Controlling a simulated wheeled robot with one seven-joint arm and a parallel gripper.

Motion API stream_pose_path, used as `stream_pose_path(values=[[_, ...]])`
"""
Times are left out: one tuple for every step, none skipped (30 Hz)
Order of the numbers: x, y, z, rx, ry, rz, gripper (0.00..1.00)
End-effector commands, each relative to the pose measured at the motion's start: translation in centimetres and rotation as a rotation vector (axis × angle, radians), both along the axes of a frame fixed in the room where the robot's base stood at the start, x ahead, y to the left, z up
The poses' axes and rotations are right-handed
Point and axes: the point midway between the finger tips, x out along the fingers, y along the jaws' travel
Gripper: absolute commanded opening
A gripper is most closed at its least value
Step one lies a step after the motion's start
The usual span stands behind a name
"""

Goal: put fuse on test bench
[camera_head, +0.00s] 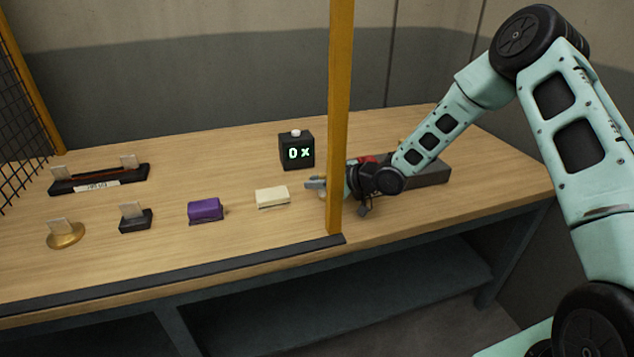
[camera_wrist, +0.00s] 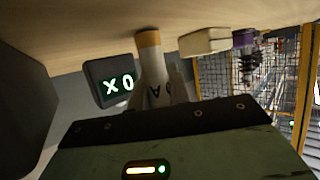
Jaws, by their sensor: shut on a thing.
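My gripper (camera_head: 317,187) is low over the wooden table (camera_head: 230,160), beside the yellow post, which hides part of it. In the wrist view my gripper (camera_wrist: 158,88) is shut on the fuse (camera_wrist: 149,62), a pale cylinder with a tan-orange end cap and dark lettering. That end is close to the table surface; I cannot tell whether it touches. No part is labelled test bench. A long black base (camera_head: 120,180) with two upright metal clips and a white label lies at the left. A black display box (camera_head: 297,151) reading "0X" stands behind my gripper; the wrist view also shows it (camera_wrist: 115,84).
A cream block (camera_head: 272,196), a purple block (camera_head: 206,210), a small black clip holder (camera_head: 135,217) and a brass-coloured round piece (camera_head: 66,234) line the front. The yellow post (camera_head: 340,110) stands close to my arm. A grey box (camera_head: 430,173) lies right.

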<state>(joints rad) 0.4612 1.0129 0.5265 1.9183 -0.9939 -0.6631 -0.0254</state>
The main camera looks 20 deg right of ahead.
Motion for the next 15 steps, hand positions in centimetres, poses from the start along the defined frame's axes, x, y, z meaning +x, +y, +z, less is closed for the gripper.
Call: stream_pose_path(values=[[0.0,0.0,-0.2,0.000,0.000,0.000,0.00],[0.0,0.0,-0.3,0.000,0.000,0.000,0.00],[0.0,0.0,-0.4,0.000,0.000,0.000,0.00],[0.0,0.0,-0.5,0.000,0.000,0.000,0.00],[0.0,0.0,-0.6,0.000,0.000,0.000,0.00],[0.0,0.0,-0.7,-0.001,0.001,0.000,0.00],[0.0,0.0,-0.8,-0.001,0.001,0.000,0.00],[0.0,0.0,-1.0,-0.001,0.001,0.000,0.00],[-0.1,0.0,-1.1,0.000,0.002,0.001,0.00],[-0.1,0.0,-1.3,0.000,0.002,0.001,0.00],[-0.1,0.0,-1.4,-0.001,0.003,0.001,0.00],[-0.1,0.0,-1.6,-0.002,0.004,0.001,0.00],[-0.1,0.0,-1.6,-0.001,0.004,0.000,0.00],[-0.1,0.0,-1.7,-0.002,0.005,0.001,0.00],[-0.2,0.0,-1.7,-0.002,0.006,0.001,0.00]])
